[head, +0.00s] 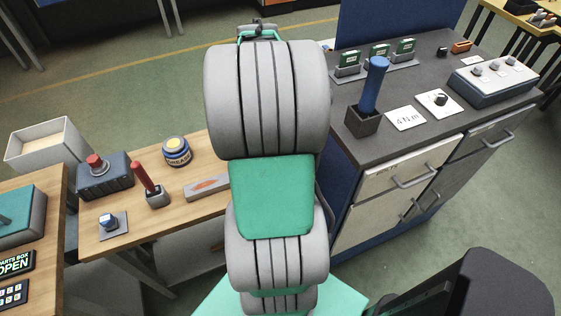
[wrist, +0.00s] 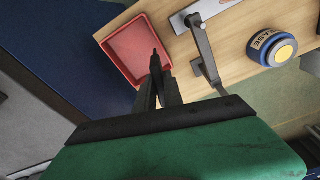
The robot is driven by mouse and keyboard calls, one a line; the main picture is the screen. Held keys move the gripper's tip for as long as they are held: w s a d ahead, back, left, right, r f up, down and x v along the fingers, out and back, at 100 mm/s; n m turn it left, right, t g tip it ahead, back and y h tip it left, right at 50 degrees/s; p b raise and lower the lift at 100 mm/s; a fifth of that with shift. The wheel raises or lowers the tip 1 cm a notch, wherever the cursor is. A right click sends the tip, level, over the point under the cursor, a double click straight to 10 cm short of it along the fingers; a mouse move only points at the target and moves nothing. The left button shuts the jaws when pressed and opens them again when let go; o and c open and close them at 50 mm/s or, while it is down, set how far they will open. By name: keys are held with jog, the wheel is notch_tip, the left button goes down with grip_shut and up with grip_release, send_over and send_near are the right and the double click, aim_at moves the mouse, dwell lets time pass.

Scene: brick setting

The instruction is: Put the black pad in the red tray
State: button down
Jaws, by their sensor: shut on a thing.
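In the wrist view my gripper (wrist: 158,82) points away from the camera, with its dark fingers close together. A thin dark piece (wrist: 155,62) shows at the fingertips, seen nearly edge-on; it fits the black pad, but its outline blends with the fingers. The red tray (wrist: 128,48) lies on the wooden table just beyond and to the left of the fingertips. Its visible floor looks empty, and the fingers cover part of its right side. How high the held piece is above the tray cannot be told. In the head view my arm hides the gripper, pad and tray.
A grey block with an orange mark (head: 207,187), a grease tin (head: 176,152), a red-handled tool in a holder (head: 147,184) and a red-button box (head: 104,177) stand on the wooden table. A grey angled bar (wrist: 205,60) shows right of the fingers. A dark-topped cabinet (head: 420,140) stands right.

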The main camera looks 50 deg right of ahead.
jog(key=shift+m, duration=0.6)
jog(key=s+d+f, duration=0.1)
jog(key=f, duration=0.3)
jog(key=s+d+f, duration=0.1)
jog(key=f, duration=0.3)
jog(key=s+d+f+p, duration=0.1)
jog(key=f, duration=0.3)
jog(key=shift+s+d, duration=0.3)
jog(key=shift+d, duration=0.05)
jog(key=c, duration=1.5)
grip_release()
jog(key=shift+r, duration=0.1)
jog(key=shift+o, duration=0.2)
